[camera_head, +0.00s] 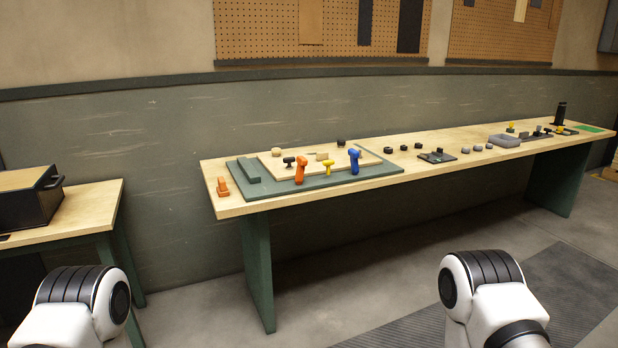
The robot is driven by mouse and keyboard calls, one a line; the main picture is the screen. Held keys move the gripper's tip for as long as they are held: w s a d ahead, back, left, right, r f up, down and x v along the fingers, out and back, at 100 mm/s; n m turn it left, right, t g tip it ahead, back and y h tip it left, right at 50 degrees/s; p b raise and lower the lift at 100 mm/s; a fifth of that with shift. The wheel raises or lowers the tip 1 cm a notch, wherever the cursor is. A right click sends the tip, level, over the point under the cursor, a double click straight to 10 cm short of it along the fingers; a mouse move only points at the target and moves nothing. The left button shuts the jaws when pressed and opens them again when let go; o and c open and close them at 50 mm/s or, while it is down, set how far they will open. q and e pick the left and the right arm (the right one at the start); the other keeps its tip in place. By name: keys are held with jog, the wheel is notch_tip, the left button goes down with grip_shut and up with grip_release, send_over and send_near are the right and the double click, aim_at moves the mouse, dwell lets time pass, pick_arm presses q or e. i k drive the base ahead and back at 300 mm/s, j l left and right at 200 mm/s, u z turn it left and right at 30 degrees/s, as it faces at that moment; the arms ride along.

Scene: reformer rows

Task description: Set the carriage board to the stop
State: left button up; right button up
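A pale wooden board (371,160), which looks like the carriage board, lies on a flat grey-green base plate (384,172) on the long workbench. A raised green block (249,170), which may be the stop, stands at the left end of the plate. A gap of bare plate seems to lie between block and board. An orange upright piece (299,171), a yellow one (327,168), a blue one (354,160) and small dark and tan knobs stand on or at the board. Neither gripper shows; only my two arm links are at the bottom edge, well short of the bench.
The long workbench (450,172) also holds an orange piece (222,187) at its left end, several small dark blocks, a grey tray (504,141) and a black cylinder (560,114). A side table with a dark box (28,198) stands left. Open floor lies in front.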

aim_at(273, 161)
jog(key=i+l+z, duration=0.2)
jog(key=i+z, duration=0.2)
jog(key=i+l+z, duration=0.1)
jog(key=i+z, duration=0.65)
jog(key=i+j+z, duration=0.15)
jog(key=i+z, duration=0.2)
jog(key=i, duration=0.05)
